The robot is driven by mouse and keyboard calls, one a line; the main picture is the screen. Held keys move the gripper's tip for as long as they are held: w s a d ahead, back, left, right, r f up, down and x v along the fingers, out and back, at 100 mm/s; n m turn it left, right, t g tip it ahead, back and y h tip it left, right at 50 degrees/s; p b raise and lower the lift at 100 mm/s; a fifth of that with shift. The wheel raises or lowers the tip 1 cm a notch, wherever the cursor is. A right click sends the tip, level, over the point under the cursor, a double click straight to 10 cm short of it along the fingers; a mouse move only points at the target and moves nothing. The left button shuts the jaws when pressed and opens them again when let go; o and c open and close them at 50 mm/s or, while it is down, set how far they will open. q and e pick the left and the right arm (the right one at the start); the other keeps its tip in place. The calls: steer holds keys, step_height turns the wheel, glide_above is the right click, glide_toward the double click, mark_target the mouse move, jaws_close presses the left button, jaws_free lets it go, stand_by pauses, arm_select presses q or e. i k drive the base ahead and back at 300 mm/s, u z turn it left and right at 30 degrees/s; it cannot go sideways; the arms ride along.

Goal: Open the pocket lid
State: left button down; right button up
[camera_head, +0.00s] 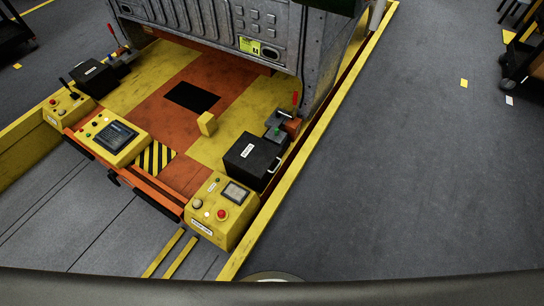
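A black box (245,163) with a white label and a light handle on its right side stands on the right of the orange and yellow carrier deck (175,125). Its top looks closed. A similar black box (90,80) stands on the far left of the deck, and its top also looks closed. I cannot tell which of them is the pocket with the lid. Neither of my grippers is in view.
Yellow control boxes sit at the deck's front corners, right (222,208) and left (65,108), with a screen panel (116,137) between. A large grey metal body (225,30) stands behind. A yellow rail (320,150) edges the right side.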

mark_target(256, 155)
steer(key=k, duration=0.5)
steer(key=z, duration=1.45)
steer(key=i, duration=0.55)
steer(key=u, duration=0.4)
